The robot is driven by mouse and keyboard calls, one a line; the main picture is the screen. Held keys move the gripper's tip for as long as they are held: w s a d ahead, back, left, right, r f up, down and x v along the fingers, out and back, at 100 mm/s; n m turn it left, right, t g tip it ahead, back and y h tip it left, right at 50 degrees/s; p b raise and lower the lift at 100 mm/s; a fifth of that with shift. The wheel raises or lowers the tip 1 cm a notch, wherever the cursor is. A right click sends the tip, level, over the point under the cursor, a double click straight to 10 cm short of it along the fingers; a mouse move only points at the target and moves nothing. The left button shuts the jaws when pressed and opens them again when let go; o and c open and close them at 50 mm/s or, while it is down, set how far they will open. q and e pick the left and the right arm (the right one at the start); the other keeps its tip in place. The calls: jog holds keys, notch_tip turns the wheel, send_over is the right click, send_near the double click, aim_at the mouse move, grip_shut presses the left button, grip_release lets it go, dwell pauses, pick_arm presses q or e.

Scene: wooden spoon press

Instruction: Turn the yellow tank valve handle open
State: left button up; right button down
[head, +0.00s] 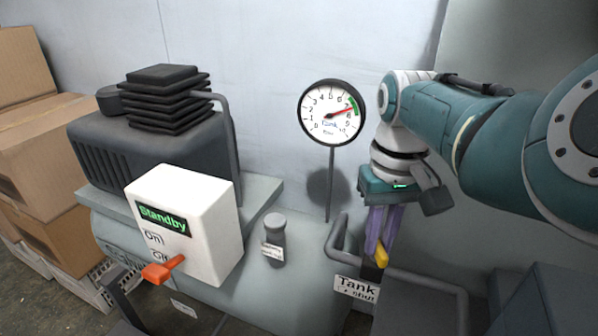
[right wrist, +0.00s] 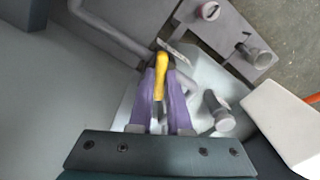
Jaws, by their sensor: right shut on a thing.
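The yellow valve handle (head: 381,256) sits low at the right side of the tank, just behind a "Tank shut" label (head: 352,287). My right gripper (head: 378,244) reaches down to it with purple fingers. In the right wrist view the yellow handle (right wrist: 161,72) lies between the two purple fingertips (right wrist: 161,85), and the gripper is shut on it. The fingers hide part of the handle in the head view. My left gripper is not in view.
A round tank gauge (head: 332,112) stands behind on a thin post. A white control box (head: 185,222) reading "Standby", with an orange lever (head: 163,270), is at left. Grey pipes (head: 420,280) run beside the valve. Cardboard boxes (head: 25,130) stand far left.

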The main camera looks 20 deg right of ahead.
jog(key=n+p, duration=0.1)
jog(key=n, duration=0.2)
jog(key=shift+r, duration=0.1)
jog(key=n+p, duration=0.1)
jog(key=n, duration=0.1)
jog(key=shift+n, duration=0.3)
jog(key=n, duration=0.4)
jog(key=shift+n+p, duration=0.35)
jog(key=shift+n, duration=1.05)
jog(key=c, duration=0.9)
grip_release()
jog(key=shift+o, duration=0.2)
